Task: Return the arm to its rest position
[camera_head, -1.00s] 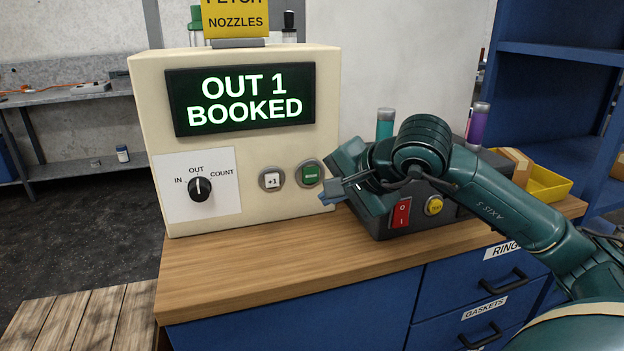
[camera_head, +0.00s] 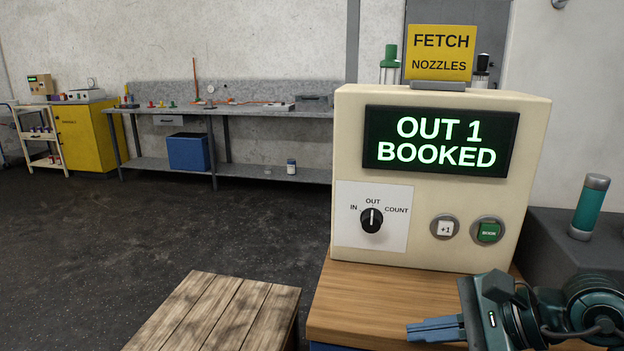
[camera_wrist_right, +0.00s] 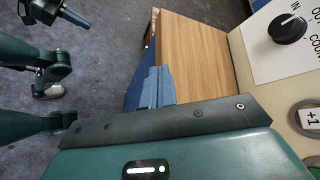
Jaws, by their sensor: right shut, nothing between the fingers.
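My right gripper (camera_head: 435,328) is at the lower right of the head view, low over the front of the wooden counter (camera_head: 345,297). Its blue fingers are together with nothing between them, pointing left. The fingers also show in the right wrist view (camera_wrist_right: 155,88), beside the counter edge. The cream booking box (camera_head: 440,230) stands behind it, apart from the gripper. Its display (camera_head: 440,142) reads OUT 1 BOOKED and its knob (camera_head: 371,220) points to OUT. At top left of the wrist view is my left gripper (camera_wrist_right: 75,18); its opening is unclear.
A wooden pallet (camera_head: 220,310) lies left of the counter. A teal cylinder (camera_head: 589,208) stands at the right on a dark unit. A grey bench (camera_head: 260,106) and a yellow cabinet (camera_head: 90,135) are at the back left. The dark floor between is clear.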

